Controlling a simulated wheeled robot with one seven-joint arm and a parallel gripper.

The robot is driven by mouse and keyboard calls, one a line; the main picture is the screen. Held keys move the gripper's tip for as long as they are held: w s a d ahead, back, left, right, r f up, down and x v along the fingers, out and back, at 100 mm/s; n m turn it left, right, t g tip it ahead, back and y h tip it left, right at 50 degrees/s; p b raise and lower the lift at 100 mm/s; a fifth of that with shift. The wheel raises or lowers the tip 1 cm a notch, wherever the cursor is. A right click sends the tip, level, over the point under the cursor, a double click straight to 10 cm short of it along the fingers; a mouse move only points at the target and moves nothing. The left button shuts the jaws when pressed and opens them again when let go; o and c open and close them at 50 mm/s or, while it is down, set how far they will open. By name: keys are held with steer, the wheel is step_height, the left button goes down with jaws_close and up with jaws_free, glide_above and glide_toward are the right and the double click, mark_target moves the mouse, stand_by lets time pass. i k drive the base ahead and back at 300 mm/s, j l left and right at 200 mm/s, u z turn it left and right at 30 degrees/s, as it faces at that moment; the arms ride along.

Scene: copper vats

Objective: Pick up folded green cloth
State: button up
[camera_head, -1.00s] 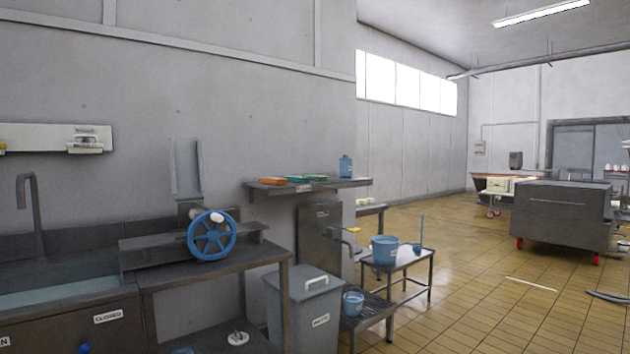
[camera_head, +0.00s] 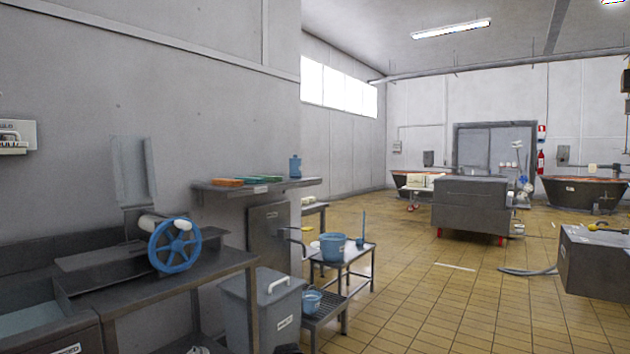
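Green cloth (camera_head: 265,179) lies flat on a grey wall shelf (camera_head: 308,183), left of the middle of the head view. An orange cloth (camera_head: 228,182) lies to its left on the same shelf. A blue bottle (camera_head: 295,166) stands to its right, near the shelf's far end. From here I cannot tell whether the green is one folded cloth or more than one. My gripper is not in view.
Below the shelf are a grey lidded bin (camera_head: 262,312) and a low metal table (camera_head: 357,256) with a blue bucket (camera_head: 333,247). A bench with a blue handwheel (camera_head: 175,245) stands at left. Tiled floor (camera_head: 410,305) is open at centre right; a hose (camera_head: 525,271) lies there.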

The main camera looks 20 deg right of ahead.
mark_target(269, 178)
steer(key=z, duration=0.15)
steer(key=u, duration=2.1)
steer(key=z, duration=2.1)
steer(key=i+l+u, duration=0.15)
steer(key=i+l, duration=0.25)
steer(key=i+l+u, duration=0.15)
steer(key=i+l, duration=0.25)
steer(key=l, duration=0.2)
